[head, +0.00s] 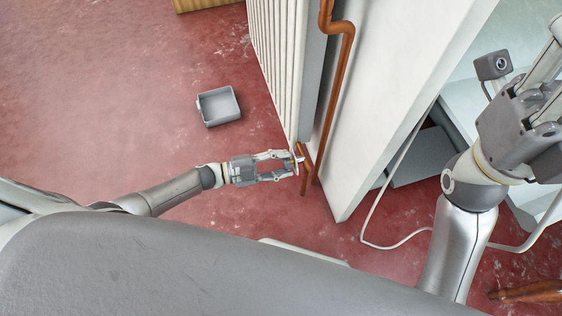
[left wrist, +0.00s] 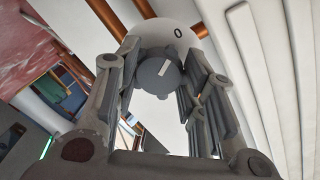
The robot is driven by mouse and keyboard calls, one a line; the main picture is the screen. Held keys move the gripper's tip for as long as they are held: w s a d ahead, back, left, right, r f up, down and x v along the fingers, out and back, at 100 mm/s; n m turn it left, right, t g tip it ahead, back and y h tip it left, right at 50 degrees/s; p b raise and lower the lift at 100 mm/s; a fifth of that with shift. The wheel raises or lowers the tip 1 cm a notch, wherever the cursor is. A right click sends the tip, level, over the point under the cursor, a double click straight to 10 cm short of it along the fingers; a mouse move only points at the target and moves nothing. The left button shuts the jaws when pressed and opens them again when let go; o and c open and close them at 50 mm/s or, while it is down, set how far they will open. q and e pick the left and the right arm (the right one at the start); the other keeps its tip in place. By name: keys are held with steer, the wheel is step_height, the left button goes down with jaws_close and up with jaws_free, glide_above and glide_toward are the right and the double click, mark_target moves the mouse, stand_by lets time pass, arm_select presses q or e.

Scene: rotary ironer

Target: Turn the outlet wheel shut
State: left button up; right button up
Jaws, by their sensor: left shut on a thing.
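In the head view the fingertips mostly hide the wheel. My right gripper (head: 548,75) is raised at the right edge, partly cut off, and its opening cannot be made out.
A white ribbed radiator (head: 275,50) and a copper pipe (head: 338,75) run beside a white wall end (head: 385,95). A grey open bin (head: 219,106) stands on the red floor. A white cable (head: 368,215) loops at the right.

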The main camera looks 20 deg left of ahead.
arm_select(q)
steer(key=shift+f, duration=0.1)
stand_by(0.4)
steer(key=o, duration=1)
steer(key=shift+a, duration=0.1)
steer(key=v, duration=1.2)
